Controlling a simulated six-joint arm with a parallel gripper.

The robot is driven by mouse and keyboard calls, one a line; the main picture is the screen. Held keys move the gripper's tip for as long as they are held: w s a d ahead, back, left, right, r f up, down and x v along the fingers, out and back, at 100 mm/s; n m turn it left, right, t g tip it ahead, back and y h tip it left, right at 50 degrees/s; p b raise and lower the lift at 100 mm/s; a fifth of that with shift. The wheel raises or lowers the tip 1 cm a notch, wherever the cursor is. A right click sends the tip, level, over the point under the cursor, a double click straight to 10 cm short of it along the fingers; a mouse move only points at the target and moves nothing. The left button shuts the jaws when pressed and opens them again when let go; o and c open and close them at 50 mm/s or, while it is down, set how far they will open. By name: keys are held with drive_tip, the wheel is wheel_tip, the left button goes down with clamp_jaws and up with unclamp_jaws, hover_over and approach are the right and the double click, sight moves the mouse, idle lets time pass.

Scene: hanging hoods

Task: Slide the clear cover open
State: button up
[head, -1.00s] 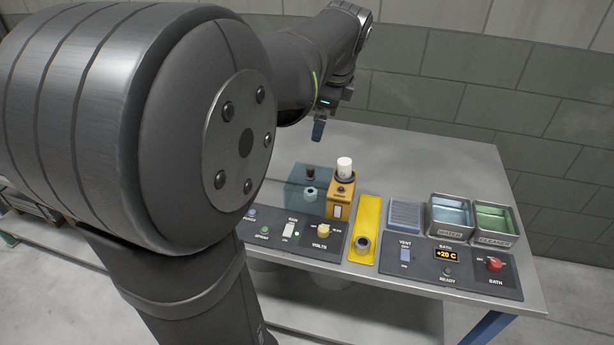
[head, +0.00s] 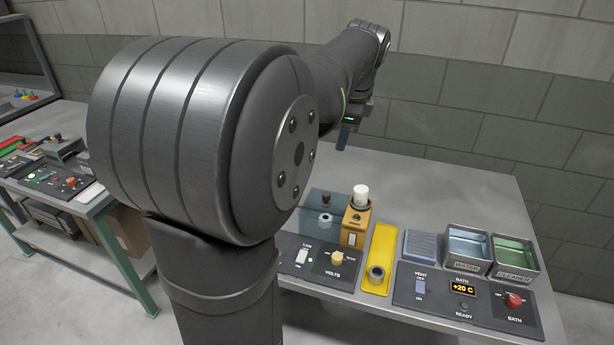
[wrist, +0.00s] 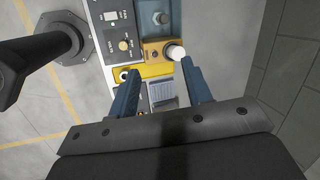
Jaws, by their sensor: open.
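The clear cover (head: 318,207) is a bluish see-through box on the table, left of an orange block; its left part is hidden behind my arm. A dark piece and a pale round piece show through it. A bluish box that looks like the cover also shows at the top of the wrist view (wrist: 165,18). My gripper (head: 343,138) is open and empty, pointing down, high above the back of the table and apart from the cover. In the wrist view its two blue fingers (wrist: 158,72) are spread wide.
The orange block (head: 355,222) carries a white cylinder (head: 361,192). To its right are a yellow plate (head: 381,250), a blue ribbed pad (head: 419,243), and water (head: 468,250) and cleaner (head: 514,258) trays. Control panels line the front edge. The table's back is clear.

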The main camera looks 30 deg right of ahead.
sight(326, 193)
drive_tip(key=w+d+f+n+g, duration=0.35)
drive_tip(key=w+f+n, duration=0.4)
drive_tip(key=w, duration=0.25)
drive_tip(key=shift+m+y, duration=0.3)
drive_tip(key=shift+m, duration=0.05)
drive_tip(key=f, duration=1.1)
drive_tip(key=a+f, duration=0.1)
drive_tip(key=f, duration=0.5)
drive_tip(key=shift+s+f, duration=0.15)
drive_tip(key=shift+f, duration=0.2)
